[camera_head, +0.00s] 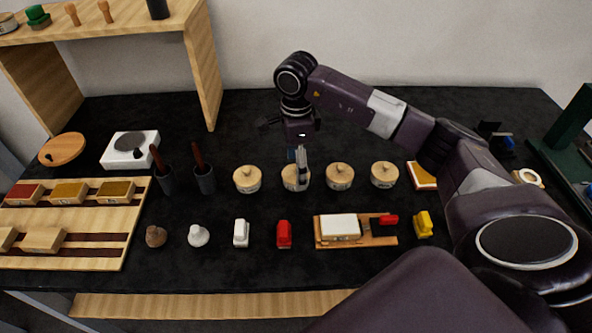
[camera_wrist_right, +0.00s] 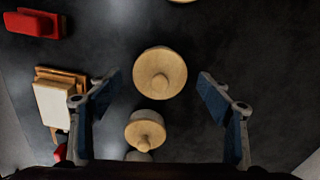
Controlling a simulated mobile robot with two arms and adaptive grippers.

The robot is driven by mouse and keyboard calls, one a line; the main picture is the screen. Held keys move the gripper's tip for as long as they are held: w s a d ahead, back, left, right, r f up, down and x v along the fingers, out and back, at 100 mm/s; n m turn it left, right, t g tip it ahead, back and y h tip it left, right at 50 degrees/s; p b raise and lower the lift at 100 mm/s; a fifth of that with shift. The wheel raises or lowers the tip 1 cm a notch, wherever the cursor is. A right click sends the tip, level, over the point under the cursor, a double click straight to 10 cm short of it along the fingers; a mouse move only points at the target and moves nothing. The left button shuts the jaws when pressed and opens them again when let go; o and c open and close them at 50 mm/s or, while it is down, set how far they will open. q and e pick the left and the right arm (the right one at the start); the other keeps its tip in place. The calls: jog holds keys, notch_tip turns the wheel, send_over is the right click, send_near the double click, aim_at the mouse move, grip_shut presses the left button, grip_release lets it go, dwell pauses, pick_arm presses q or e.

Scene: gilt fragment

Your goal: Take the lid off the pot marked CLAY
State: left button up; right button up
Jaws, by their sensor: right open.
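Several pots with pale wooden knobbed lids stand in a row: the leftmost pot (camera_head: 247,180), the second pot (camera_head: 292,186), the third pot (camera_head: 340,178) and the rightmost pot (camera_head: 384,175). Their markings are too small to read, so I cannot tell which says CLAY. My right gripper (camera_head: 299,165) points down over the second pot, hiding part of it. In the right wrist view my gripper (camera_wrist_right: 160,84) is open, with a round lid (camera_wrist_right: 159,72) between its spread fingers, not gripped. My left gripper is not in view.
Dark cups with handled tools (camera_head: 204,180) stand left of the pots. In front are a red block (camera_head: 284,234), a white block (camera_head: 241,233) and a wooden tray (camera_head: 374,240) with a white pad. A wooden shelf (camera_head: 203,80) stands back left. Black table shows between the rows.

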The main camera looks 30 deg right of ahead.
jog(key=shift+f, duration=0.1)
jog(key=c, duration=1)
jog(key=shift+c, duration=0.2)
